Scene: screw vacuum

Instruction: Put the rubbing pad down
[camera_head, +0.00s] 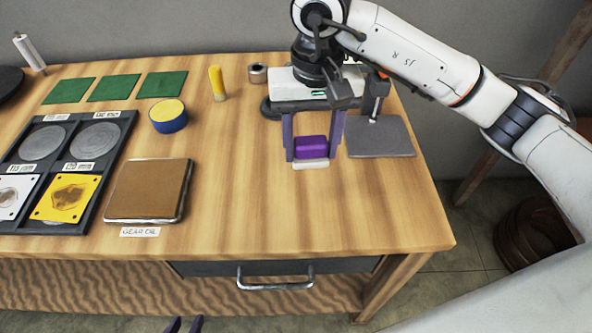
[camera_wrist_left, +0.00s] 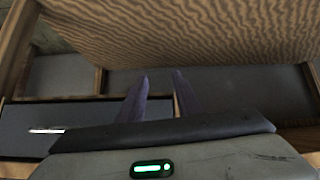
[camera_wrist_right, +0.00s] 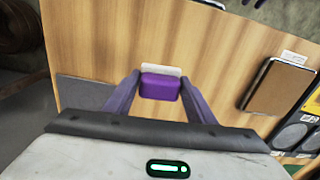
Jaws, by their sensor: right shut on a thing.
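The rubbing pad (camera_head: 312,148) is a purple block with a white strip (camera_head: 311,164) along its lower edge. It is between the purple fingers of my right gripper (camera_head: 312,142), which is shut on it over the right part of the table. The pad (camera_wrist_right: 160,86) also shows between the fingertips (camera_wrist_right: 160,84) in the right wrist view. I cannot tell whether it touches the tabletop. My left gripper (camera_head: 184,325) barely shows at the bottom edge, in front of the table. In the left wrist view its fingers (camera_wrist_left: 161,85) are apart with nothing between them.
The wooden table (camera_head: 250,210) is clear around the pad, mainly in front and to the left. A grey plate stand (camera_head: 382,138) is just right. A brown-topped gear oil tray (camera_head: 148,190), blue round container (camera_head: 168,117) and yellow cylinder (camera_head: 217,83) are left. A drawer (camera_head: 275,267) is below.

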